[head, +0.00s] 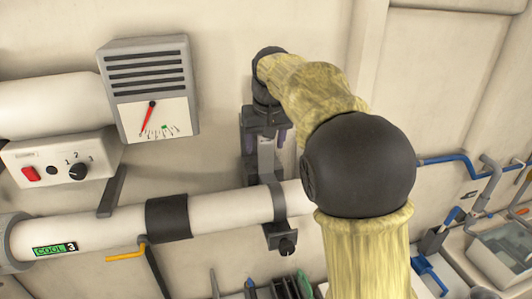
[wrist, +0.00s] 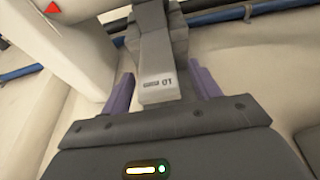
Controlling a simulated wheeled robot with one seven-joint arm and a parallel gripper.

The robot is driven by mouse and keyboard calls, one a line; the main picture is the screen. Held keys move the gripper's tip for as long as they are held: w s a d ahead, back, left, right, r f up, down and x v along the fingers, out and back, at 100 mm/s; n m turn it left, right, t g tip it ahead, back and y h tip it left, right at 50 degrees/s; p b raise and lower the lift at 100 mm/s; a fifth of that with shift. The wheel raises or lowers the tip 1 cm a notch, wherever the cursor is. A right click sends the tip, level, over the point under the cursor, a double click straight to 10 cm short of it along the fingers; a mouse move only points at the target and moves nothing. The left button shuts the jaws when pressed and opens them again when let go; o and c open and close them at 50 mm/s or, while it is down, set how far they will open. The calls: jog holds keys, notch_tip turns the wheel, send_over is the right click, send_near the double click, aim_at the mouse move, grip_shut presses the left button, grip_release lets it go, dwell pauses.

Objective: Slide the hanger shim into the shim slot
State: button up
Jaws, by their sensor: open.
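The hanger shim (wrist: 157,88) is a light grey block with "10 mm" printed on it, upside down in the wrist view. Its near end lies between the two purple fingers of my open gripper (wrist: 162,92), with gaps at both sides. Its far end meets a darker grey bracket (wrist: 152,18); I cannot tell how deep it sits there. In the head view my gripper (head: 266,138) points down at the wall above the pipe, around the pale shim (head: 267,157). The shim slot itself cannot be made out.
A white pipe (head: 225,207) with a black band (head: 168,218) runs below, held by a dark hanger strap (head: 279,203). A gauge box (head: 148,75) and a switch box (head: 62,158) are at left. Blue pipes (head: 450,159) and a grey tray (head: 500,252) are at right.

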jog(key=shift+c, duration=0.4)
jog(key=c, duration=1.1)
jog(key=shift+r, duration=0.2)
notch_tip(320, 180, up, 10)
jog(key=shift+f, duration=0.15)
